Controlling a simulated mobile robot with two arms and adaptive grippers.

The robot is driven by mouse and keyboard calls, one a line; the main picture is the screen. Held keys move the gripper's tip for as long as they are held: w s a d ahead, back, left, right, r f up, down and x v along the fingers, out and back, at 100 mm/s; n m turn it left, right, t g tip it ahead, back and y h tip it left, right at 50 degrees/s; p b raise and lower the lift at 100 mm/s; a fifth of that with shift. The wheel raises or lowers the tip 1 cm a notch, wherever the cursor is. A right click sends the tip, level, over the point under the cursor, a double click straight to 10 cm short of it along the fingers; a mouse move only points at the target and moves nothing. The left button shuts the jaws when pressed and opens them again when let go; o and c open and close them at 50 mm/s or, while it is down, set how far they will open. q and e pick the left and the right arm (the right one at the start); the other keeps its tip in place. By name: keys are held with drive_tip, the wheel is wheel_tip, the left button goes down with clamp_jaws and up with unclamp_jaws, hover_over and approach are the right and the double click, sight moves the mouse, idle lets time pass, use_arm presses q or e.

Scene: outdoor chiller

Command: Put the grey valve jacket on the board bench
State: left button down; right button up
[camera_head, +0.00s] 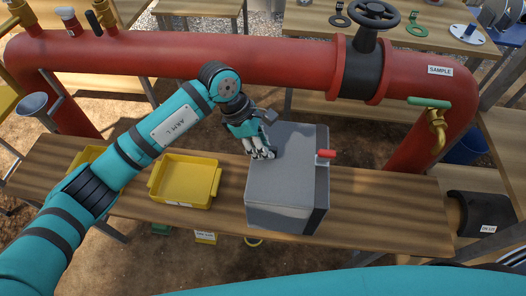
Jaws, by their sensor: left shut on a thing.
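The grey valve jacket (283,178), as I take it, is a box-shaped grey thing with a red handle (326,153) on its right side. It stands over the wooden board bench (380,208), right of the middle. I cannot tell whether its underside touches the boards. My left gripper (260,153) reaches in from the left. It is shut at the jacket's upper left edge and hides part of that edge. My right gripper is not in view.
A yellow tray (186,181) sits left of the jacket, with another partly behind my left arm. A thick red pipe (270,62) with a black handwheel (374,14) crosses behind the bench. A brass tap (437,125) hangs at right. The bench's right end is clear.

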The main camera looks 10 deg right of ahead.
use_arm(q)
wheel_tip(320, 180, down, 2)
drive_tip(key=shift+f+p, duration=0.1)
drive_tip(key=shift+p, duration=0.5)
drive_tip(key=shift+f, duration=0.6)
drive_tip(key=c, duration=1.3)
unclamp_jaws()
drive_tip(key=shift+o, duration=0.2)
drive_tip(key=b+v, duration=0.3)
drive_tip(key=v, duration=0.9)
